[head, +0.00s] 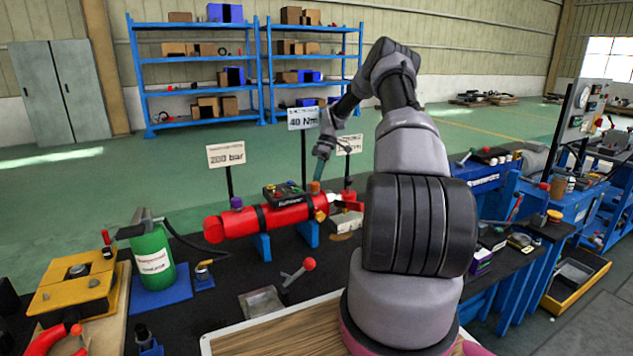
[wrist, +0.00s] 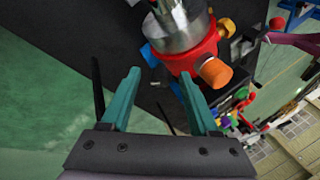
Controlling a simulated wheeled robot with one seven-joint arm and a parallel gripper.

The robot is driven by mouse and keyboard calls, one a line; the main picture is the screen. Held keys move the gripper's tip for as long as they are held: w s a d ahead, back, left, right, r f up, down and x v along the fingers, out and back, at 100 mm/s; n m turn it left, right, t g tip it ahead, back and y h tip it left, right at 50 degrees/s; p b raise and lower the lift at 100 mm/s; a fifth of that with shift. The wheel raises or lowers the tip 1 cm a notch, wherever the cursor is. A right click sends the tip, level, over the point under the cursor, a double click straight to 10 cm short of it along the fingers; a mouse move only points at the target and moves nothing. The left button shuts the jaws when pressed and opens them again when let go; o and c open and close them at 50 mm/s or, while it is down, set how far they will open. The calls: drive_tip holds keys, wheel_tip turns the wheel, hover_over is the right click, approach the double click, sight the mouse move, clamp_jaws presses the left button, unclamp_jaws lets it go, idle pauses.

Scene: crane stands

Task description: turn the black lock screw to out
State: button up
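My gripper (head: 319,170) points down over the right end of a red cylinder (head: 260,219) in the head view. In the wrist view its two teal fingers (wrist: 160,78) stand apart with nothing held between them. The cylinder's red collar (wrist: 195,52) and silver rod (wrist: 176,28) lie just beyond the fingertips. An orange cap (wrist: 215,72) and a yellow knob (wrist: 227,27) stick out of the collar, right of the fingers. I cannot clearly make out the black lock screw in either view; small dark parts near the collar are too unclear to name.
Sign plates (head: 226,155) stand on posts behind the cylinder. A red-knobbed lever (head: 308,265) stands in front of it. A green bottle (head: 152,257) and a yellow block (head: 74,290) are at the left. Blue-framed benches are at the right.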

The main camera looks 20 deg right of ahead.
drive_tip(key=v, duration=1)
drive_tip(key=shift+d+r, duration=0.2)
drive_tip(key=shift+r, duration=0.15)
